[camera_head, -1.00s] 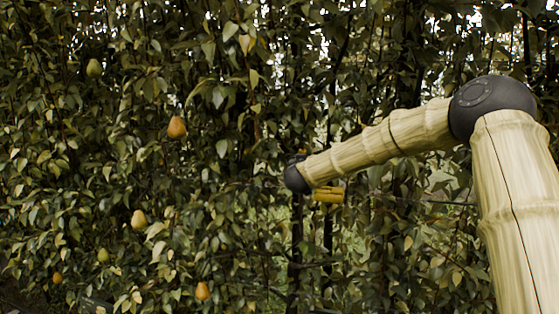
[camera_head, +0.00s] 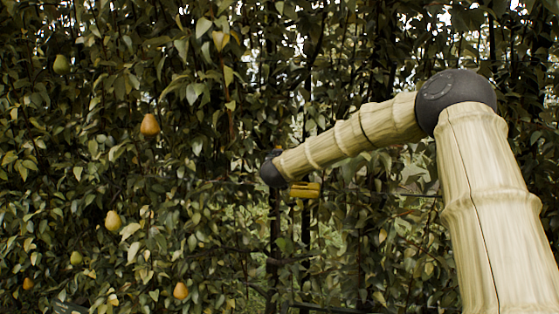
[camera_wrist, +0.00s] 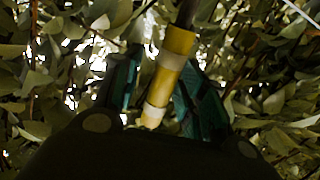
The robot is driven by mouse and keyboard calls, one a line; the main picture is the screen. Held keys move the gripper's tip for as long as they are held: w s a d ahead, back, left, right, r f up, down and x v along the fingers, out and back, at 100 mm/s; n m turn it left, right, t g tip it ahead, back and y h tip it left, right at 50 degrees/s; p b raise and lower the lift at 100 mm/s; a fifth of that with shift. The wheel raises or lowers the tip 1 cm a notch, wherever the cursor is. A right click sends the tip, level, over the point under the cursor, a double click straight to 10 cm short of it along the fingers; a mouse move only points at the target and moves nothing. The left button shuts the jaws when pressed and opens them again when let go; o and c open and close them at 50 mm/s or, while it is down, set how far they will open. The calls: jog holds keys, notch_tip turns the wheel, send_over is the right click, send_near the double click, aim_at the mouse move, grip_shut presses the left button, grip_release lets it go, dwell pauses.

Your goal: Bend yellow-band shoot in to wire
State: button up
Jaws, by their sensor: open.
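The yellow-band shoot (camera_wrist: 172,66) shows in the wrist view as a dark stem with a yellow sleeve and pale rings. Its yellow part lies between the two dark green fingers of my gripper (camera_wrist: 163,75), reaching down towards the palm. The fingers stand apart on either side of it; I cannot tell whether either touches it. In the head view a short yellow piece (camera_head: 305,190) shows just below and right of my dark wrist joint; my fingers are not clear there. A thin dark line, perhaps the wire (camera_head: 418,195), runs level to the right.
Dense leafy foliage fills the background and surrounds my gripper. Dark upright posts (camera_head: 274,235) stand below my wrist. My arm covers part of the right side.

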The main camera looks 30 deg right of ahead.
jog(key=v, duration=1.1)
jog(key=shift+s, duration=0.25)
jog(key=shift+f, duration=0.1)
jog(key=s+a+f+n+g+y+b, duration=0.15)
jog(key=a+f, duration=0.25)
jog(key=f, duration=1)
jog(key=s+a+f+n+g+y+b, duration=0.1)
jog(key=s+a+f+y+b, duration=0.3)
jog(key=f, duration=1)
jog(key=s+a+f+n+g+p, duration=0.15)
jog(key=a+f, duration=0.35)
jog(key=f, duration=0.9)
jog(key=s+a+f+n+g+y+b, duration=0.1)
jog(key=s+a+f+g+b, duration=0.15)
jog(key=s+f, duration=0.7)
jog(key=s+a+f+n+g+y+b, duration=0.15)
jog(key=s+a+f, duration=0.4)
jog(key=f, duration=0.75)
jog(key=s+a+f+g+b, duration=0.1)
jog(key=s+f+g, duration=0.1)
jog(key=s+f, duration=0.4)
jog(key=s+a+f+g+y+b, duration=0.1)
jog(key=s+f, duration=0.5)
jog(key=s, duration=1.1)
jog(key=s+a+f+g+b, duration=0.1)
jog(key=s+f+g, duration=0.3)
jog(key=s, duration=0.8)
jog(key=shift+a+f+b, duration=0.2)
jog(key=shift+f+b, duration=0.35)
jog(key=shift+f, duration=0.35)
